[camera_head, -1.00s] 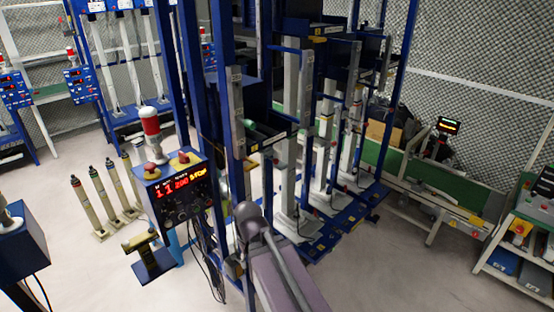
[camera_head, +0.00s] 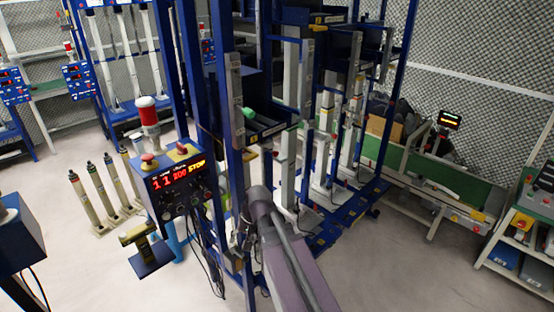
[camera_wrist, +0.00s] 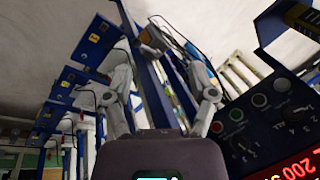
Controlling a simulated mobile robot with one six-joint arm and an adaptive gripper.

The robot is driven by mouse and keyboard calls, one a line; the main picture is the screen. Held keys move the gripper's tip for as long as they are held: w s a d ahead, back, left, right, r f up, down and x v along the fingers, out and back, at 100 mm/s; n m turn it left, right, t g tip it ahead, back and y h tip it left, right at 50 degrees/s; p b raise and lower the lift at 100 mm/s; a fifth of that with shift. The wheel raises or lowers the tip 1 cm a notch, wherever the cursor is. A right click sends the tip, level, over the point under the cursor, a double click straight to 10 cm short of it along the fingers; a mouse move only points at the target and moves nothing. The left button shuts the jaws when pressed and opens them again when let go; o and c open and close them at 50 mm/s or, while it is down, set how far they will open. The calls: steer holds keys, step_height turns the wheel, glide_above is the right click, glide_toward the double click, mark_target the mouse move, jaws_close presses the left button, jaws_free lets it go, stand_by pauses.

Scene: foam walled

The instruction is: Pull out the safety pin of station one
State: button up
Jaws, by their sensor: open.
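The control box (camera_head: 175,185) at centre-left in the head view has a red display reading "1 1 200 STOP". I take it as station one's box, with its tall blue frame (camera_head: 228,140) just behind. My gripper (camera_wrist: 158,65) shows open in the wrist view, its two grey fingers spread apart. A blue frame bar with cables lies between and beyond the fingers; I see nothing held. In the head view my arm covers the fingertips, close to the frame's lower part. I cannot make out the safety pin in either view.
A yellow-topped stand (camera_head: 152,250) is in front. Several upright cylinders (camera_head: 88,203) stand at left. A green conveyor (camera_head: 440,180) runs at right. Dark cables hang below the box. The front floor is clear.

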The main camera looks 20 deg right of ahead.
steer(key=w+d+f+m+t+y+b, duration=0.1)
steer(key=w+d+m+t+y+b, duration=0.25)
steer(key=w+m, duration=0.4)
steer(key=m+t+b, duration=0.8)
steer(key=m+t, duration=0.4)
steer(key=m, duration=0.5)
glide_toward(277, 155)
steer(key=v, duration=0.3)
steer(key=shift+r+h, duration=0.25)
steer(key=shift+r, duration=0.05)
steer(key=shift+w, duration=0.2)
steer(key=x, duration=1.3)
steer(key=shift+w+a+f, duration=0.2)
steer(key=shift+w, duration=0.1)
steer(key=shift+s, duration=0.1)
jaws_close()
